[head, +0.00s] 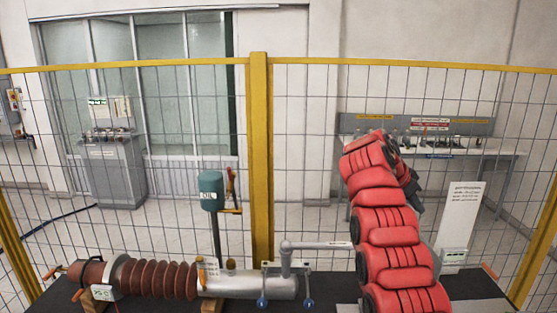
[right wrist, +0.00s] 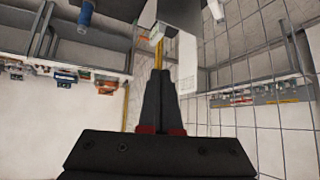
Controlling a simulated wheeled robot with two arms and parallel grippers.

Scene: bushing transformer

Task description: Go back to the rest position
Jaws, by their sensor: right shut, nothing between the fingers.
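My right arm rises in red padded segments at the right of the head view and bends over at the top. Its dark gripper (head: 415,200) hangs at the far side of the arm, partly hidden behind it, in front of the fence. In the right wrist view the two dark fingers of this gripper (right wrist: 160,74) are together, with nothing between them. My left arm and left gripper are not in view.
A brown ribbed bushing (head: 160,279) with a grey metal tube lies on the dark table (head: 335,286). A green oil cup (head: 211,190) stands on a post behind it. A yellow-framed mesh fence (head: 260,150) runs behind the table. A white sign (head: 461,215) stands at right.

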